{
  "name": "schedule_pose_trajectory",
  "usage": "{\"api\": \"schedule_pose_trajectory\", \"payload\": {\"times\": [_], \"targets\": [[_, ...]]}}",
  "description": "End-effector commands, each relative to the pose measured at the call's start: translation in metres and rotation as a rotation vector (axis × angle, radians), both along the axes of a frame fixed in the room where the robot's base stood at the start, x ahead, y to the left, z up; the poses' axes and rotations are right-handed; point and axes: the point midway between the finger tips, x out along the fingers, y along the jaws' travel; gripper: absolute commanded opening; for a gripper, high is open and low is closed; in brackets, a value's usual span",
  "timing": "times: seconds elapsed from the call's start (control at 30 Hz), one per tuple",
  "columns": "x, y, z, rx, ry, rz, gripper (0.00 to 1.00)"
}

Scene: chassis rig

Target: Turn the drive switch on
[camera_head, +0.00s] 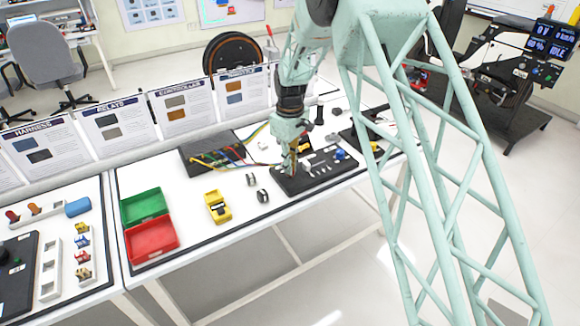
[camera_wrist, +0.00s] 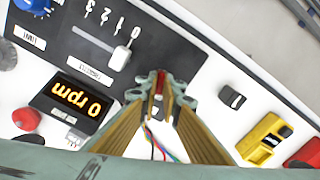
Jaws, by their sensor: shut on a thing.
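The black control panel (camera_head: 285,188) lies on the white table and also fills the upper left of the wrist view (camera_wrist: 150,40). My gripper (camera_wrist: 160,82) is down at the panel's edge, its yellowish fingers nearly together at the tips. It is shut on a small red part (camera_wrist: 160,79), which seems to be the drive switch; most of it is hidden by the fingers. Its on or off position cannot be told. In the head view my gripper (camera_head: 291,172) is over the panel's left end.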

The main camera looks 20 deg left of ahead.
Motion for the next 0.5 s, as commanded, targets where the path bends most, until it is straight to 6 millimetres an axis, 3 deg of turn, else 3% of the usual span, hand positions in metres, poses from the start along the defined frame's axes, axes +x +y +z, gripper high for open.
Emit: {"api": "schedule_pose_trajectory", "payload": {"times": [0.5], "targets": [[0.0001,0.0000,0.0010,0.000,0.000,-0.372,0.00]]}}
